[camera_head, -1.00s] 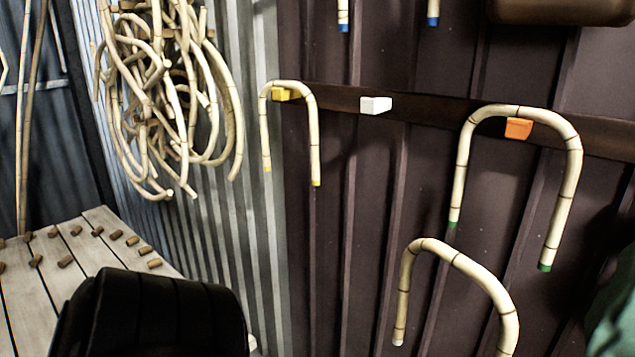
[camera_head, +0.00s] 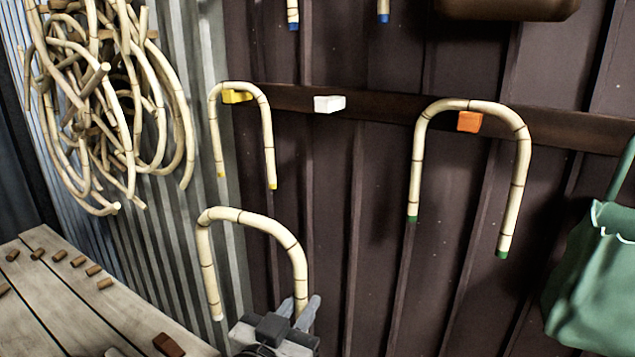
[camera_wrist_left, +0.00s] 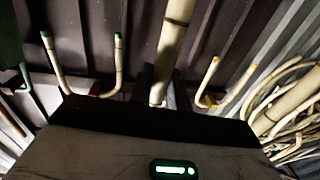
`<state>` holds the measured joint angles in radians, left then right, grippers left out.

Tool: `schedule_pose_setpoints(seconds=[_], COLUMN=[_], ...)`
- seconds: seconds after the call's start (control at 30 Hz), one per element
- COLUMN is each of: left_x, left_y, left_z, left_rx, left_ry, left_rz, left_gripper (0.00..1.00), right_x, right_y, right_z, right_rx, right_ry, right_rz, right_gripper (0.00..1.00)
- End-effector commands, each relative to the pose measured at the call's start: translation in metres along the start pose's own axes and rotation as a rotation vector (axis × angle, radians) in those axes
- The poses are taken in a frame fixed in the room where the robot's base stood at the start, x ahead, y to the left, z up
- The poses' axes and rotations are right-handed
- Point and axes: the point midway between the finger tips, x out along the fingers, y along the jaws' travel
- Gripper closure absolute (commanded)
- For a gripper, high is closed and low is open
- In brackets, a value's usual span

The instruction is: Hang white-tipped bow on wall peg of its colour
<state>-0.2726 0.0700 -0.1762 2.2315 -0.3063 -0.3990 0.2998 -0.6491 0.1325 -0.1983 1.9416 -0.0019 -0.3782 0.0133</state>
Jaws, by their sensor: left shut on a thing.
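The white-tipped bow (camera_head: 251,221) is a pale cane arch, curve up, in the lower left middle of the head view. Its left end shows a white tip. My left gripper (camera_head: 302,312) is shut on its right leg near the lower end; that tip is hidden. The bow's leg also runs between the fingers in the left wrist view (camera_wrist_left: 170,50). The white peg (camera_head: 328,104) is bare, on the dark wall rail, above and right of the bow in the picture. My right gripper is not in view.
A yellow-tipped bow (camera_head: 267,130) hangs on the yellow peg (camera_head: 237,97), left of the white peg. A green-tipped bow (camera_head: 521,170) hangs at the orange peg (camera_head: 469,122), right of it. A green bag (camera_head: 590,270) is at right, a bench (camera_head: 75,310) at lower left.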

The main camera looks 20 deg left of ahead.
Motion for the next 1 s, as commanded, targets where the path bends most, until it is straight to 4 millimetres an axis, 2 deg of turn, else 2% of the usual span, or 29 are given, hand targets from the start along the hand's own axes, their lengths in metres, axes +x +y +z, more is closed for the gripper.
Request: schedule_pose_setpoints(seconds=[0.03,0.2,0.4,0.5,0.7,1.0], left_x=[0.017,0.064,0.111,0.127,0.143,0.153], left_y=[0.002,0.006,0.004,0.000,-0.006,-0.007], left_z=[-0.011,-0.043,-0.092,-0.115,-0.146,-0.151], left_rx=[0.017,0.056,0.102,0.118,0.138,0.140], left_ry=[0.014,0.013,0.014,0.014,0.012,0.009], left_rz=[0.019,0.072,0.113,0.120,0.122,0.121], left_gripper=[1.00,1.00,1.00,1.00,1.00,1.00], right_x=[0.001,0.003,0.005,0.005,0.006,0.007], right_y=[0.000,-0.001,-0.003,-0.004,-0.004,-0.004], right_z=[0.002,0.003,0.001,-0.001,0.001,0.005], right_rx=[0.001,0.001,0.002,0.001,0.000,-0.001], right_ry=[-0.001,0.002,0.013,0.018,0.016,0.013], right_rz=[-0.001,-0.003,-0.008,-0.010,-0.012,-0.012], right_gripper=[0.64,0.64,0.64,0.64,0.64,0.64])
